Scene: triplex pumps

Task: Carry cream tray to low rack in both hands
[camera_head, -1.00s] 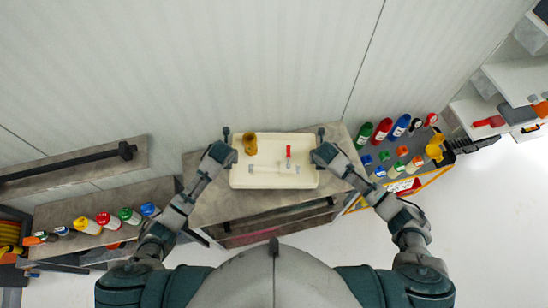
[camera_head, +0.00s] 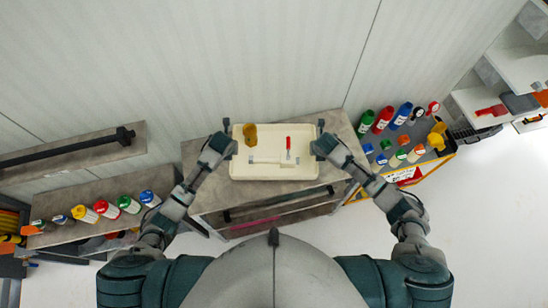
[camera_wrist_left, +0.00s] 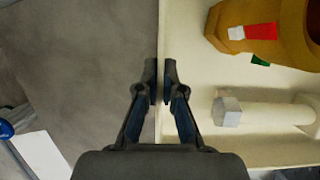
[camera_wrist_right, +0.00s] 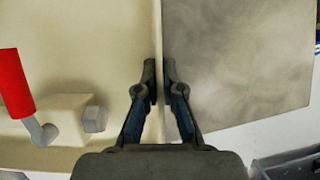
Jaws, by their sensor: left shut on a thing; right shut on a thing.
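The cream tray (camera_head: 274,174) is a shallow rectangular tray, held roughly level in front of me over a grey-topped rack. My left gripper (camera_head: 228,132) is shut on the tray's left rim. In the left wrist view its fingers (camera_wrist_left: 160,85) pinch that rim. My right gripper (camera_head: 320,132) is shut on the right rim. In the right wrist view its fingers (camera_wrist_right: 160,85) pinch the rim. In the tray lie a yellow-brown fitting (camera_head: 250,135), a red-handled part (camera_head: 288,148) and a cream pipe piece (camera_head: 267,160). Whether the tray touches the top below cannot be told.
The grey rack top (camera_head: 340,122) shows around the tray. A trolley (camera_head: 412,163) with several coloured bottles stands at the right. A shelf (camera_head: 90,215) with several bottles is at the left. A ribbed wall (camera_head: 190,60) stands behind. White floor (camera_head: 480,230) is open at the right.

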